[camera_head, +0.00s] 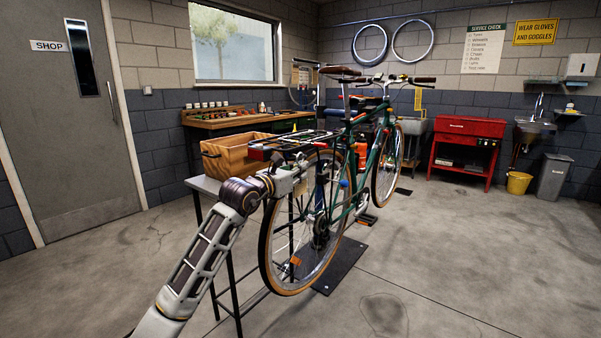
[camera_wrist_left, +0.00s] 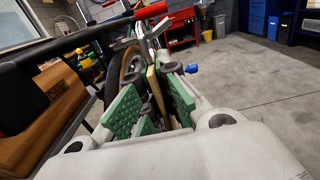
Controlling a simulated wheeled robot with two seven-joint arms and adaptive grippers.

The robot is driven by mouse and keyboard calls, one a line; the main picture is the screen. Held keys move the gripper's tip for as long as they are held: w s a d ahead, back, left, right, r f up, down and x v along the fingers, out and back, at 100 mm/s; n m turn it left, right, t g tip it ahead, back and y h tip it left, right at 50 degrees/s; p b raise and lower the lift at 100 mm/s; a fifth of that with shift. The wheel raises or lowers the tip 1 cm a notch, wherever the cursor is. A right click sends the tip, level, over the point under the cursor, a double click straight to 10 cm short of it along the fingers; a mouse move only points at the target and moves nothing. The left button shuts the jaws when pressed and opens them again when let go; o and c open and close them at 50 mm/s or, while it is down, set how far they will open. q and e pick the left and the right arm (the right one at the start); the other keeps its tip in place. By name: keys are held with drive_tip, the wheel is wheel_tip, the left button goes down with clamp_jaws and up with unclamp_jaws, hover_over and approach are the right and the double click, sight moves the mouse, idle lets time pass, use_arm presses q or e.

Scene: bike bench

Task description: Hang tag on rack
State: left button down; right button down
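The bicycle's black rear rack (camera_head: 302,140) sits above the rear wheel; a black bar, perhaps part of it, crosses the left wrist view (camera_wrist_left: 75,40). My left gripper (camera_head: 302,175) is below the rack, beside the rear wheel. In the left wrist view the gripper's green pads (camera_wrist_left: 154,100) stand either side of a thin tan piece, apparently the tag (camera_wrist_left: 153,85), seen edge-on. The pads appear closed on it. My right gripper is not in view.
The green bicycle (camera_head: 372,165) stands upright, its rear wheel (camera_head: 267,240) close to my left arm. A wooden box (camera_head: 232,155) rests on a grey table (camera_head: 203,186) left of the rack. A red cabinet (camera_head: 468,128) stands farther back. The floor at right is clear.

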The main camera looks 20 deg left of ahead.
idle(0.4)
use_arm(q)
drive_tip(key=c, duration=1.6)
unclamp_jaws()
drive_tip(key=shift+o, duration=0.2)
drive_tip(key=shift+s, duration=0.1)
drive_tip(key=v, duration=1.1)
drive_tip(key=shift+s+a, duration=0.15)
drive_tip(key=shift+s, duration=0.25)
